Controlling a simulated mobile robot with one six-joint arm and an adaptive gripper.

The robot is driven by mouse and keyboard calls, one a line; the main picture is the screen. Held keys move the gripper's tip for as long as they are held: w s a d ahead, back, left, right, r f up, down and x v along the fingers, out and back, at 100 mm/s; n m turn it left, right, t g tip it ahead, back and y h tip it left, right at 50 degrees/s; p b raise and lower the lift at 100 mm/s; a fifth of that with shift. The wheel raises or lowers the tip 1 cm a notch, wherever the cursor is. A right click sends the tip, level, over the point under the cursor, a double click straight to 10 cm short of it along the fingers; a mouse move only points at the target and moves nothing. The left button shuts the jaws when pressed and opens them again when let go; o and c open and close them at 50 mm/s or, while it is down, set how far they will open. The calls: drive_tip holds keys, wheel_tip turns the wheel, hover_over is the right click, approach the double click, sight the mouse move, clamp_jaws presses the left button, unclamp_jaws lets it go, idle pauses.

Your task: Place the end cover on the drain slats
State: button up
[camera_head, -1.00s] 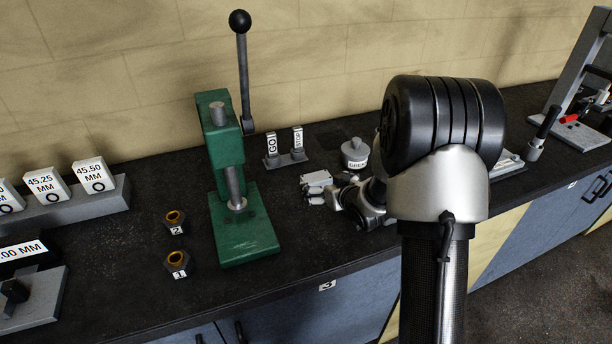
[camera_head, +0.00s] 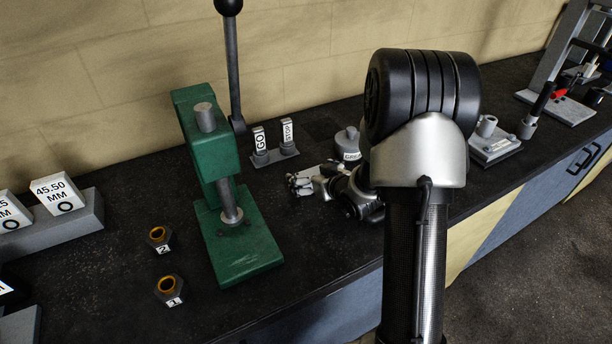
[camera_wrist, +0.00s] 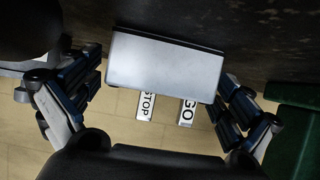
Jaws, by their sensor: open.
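My gripper (camera_head: 300,184) is low over the black bench, right of the green press, and is partly hidden by my own arm. In the wrist view, its fingers (camera_wrist: 162,95) are spread apart on both sides of a plain grey rectangular plate or block (camera_wrist: 165,68). The plate's sides lie close to the fingertips; I cannot tell whether they touch. I cannot tell for sure whether this plate is the end cover. I cannot clearly make out the drain slats in either view.
A green press (camera_head: 235,240) with a tall lever stands left of my gripper. GO and STOP gauges (camera_head: 274,155) and a grey lidded pot (camera_head: 347,143) stand behind. Two numbered nuts (camera_head: 170,290) sit left of the press. A grey fixture (camera_head: 495,148) is at right.

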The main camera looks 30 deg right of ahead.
drive_tip(key=shift+s+r, duration=0.1)
drive_tip(key=shift+s, duration=0.2)
drive_tip(key=shift+c, duration=0.5)
drive_tip(key=shift+w, duration=0.1)
drive_tip(key=c, duration=1.5)
drive_tip(key=shift+c, duration=0.7)
